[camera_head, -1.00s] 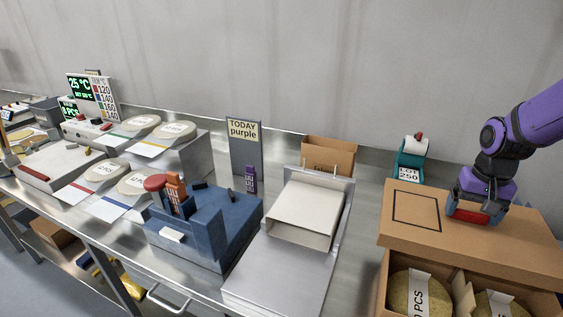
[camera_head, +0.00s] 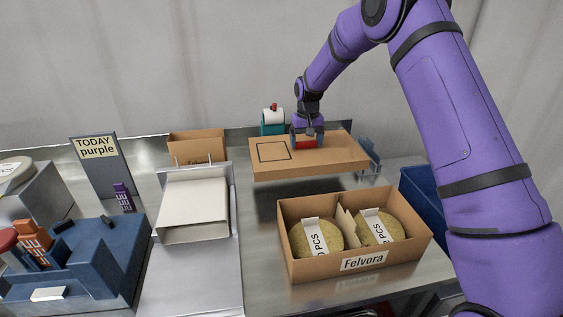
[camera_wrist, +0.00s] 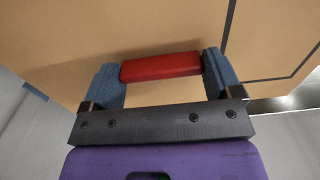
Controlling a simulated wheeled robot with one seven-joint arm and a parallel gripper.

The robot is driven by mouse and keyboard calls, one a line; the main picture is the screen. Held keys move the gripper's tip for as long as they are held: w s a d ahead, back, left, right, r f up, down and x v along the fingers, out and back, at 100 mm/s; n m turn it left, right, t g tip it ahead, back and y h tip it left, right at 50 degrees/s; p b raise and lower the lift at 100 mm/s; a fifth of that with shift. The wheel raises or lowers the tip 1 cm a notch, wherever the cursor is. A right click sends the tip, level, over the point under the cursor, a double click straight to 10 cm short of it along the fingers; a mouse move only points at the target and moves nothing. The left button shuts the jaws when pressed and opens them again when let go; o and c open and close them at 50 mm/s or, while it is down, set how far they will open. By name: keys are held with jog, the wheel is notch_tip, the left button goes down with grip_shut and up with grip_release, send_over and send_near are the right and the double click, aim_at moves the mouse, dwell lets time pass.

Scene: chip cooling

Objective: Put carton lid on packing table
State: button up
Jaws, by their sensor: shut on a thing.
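My gripper (camera_head: 307,141) is shut on the red handle of the brown carton lid (camera_head: 332,158). The lid is level and sits behind the open carton (camera_head: 352,262), apart from it, and seems raised above the steel packing table (camera_head: 262,217). A black square outline marks the lid's left part. In the wrist view both fingers (camera_wrist: 162,80) close on the ends of the red handle (camera_wrist: 160,66), with the lid's brown top (camera_wrist: 90,40) behind. The carton is labelled Felvora and holds two round yellowish packs. The table under the lid is partly hidden.
A teal label dispenser (camera_head: 272,122) and a small open brown box (camera_head: 197,147) stand at the back. A white sleeve (camera_head: 192,207) lies on a metal stand to the left. A blue bin (camera_head: 424,200) is at the right, partly behind my arm.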

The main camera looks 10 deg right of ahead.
notch_tip(320, 180, down, 9)
jog(key=shift+d+f, duration=0.1)
jog(key=shift+f, duration=0.05)
dwell(0.4)
jog(key=shift+f, duration=0.15)
jog(key=o, duration=0.8)
jog(key=shift+c, duration=0.2)
